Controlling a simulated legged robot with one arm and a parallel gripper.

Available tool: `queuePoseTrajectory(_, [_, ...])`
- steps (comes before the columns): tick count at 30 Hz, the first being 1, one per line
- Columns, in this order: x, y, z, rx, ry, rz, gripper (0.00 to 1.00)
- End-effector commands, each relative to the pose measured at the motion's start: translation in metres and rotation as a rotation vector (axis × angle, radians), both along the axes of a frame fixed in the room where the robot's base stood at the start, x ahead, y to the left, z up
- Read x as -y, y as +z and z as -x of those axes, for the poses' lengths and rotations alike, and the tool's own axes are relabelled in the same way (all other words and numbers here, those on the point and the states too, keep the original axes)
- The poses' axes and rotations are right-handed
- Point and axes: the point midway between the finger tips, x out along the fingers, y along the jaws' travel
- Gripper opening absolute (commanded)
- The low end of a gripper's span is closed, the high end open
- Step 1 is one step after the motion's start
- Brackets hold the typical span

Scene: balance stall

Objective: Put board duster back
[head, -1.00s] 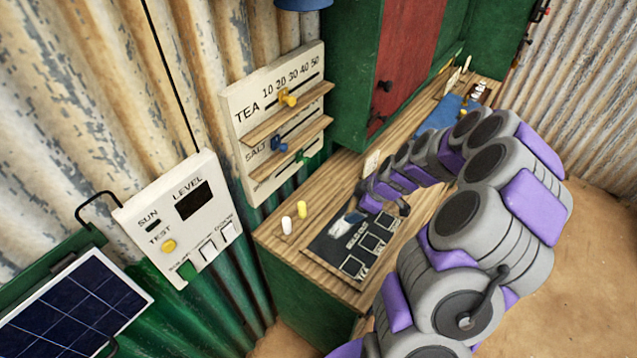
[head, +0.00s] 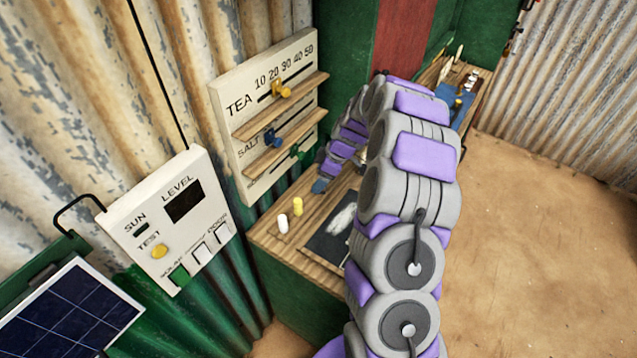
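My gripper (head: 322,184) is at the far end of my curled arm, over the back of the wooden counter (head: 270,240) near the wall. It is small and partly hidden, so its fingers cannot be made out. A small blue-grey patch shows at its tip; I cannot tell whether it is the board duster. A dark chalkboard (head: 322,243) lies on the counter, with a pale white smear on it. My arm covers its right part. No board duster can be clearly made out.
A white and a yellow cylinder (head: 297,206) stand left of the chalkboard. The slider board (head: 240,110) hangs on the wall close to my gripper. A switch panel (head: 165,215) is at left. A blue mat (head: 462,108) lies on the counter's far end. The floor at right is clear.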

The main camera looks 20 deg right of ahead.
Motion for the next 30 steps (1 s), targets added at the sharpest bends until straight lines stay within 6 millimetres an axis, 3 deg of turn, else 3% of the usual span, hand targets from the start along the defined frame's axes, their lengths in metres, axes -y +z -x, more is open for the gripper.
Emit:
queuePoseTrajectory(8, [-0.002,-0.003,-0.014,0.0,-0.001,-0.003,0.5])
queuePoseTrajectory(14, [-0.002,-0.034,-0.013,-0.002,-0.002,-0.002,0.5])
queuePoseTrajectory(17, [-0.002,-0.038,-0.013,-0.001,-0.001,-0.002,0.41])
queuePoseTrajectory(21, [-0.003,-0.037,-0.013,-0.001,0.0,-0.002,0.41])
queuePoseTrajectory(22, [-0.003,-0.037,-0.013,-0.002,0.0,-0.001,0.76])
queuePoseTrajectory(30, [-0.002,-0.036,-0.013,0.0,-0.001,-0.002,1.0])
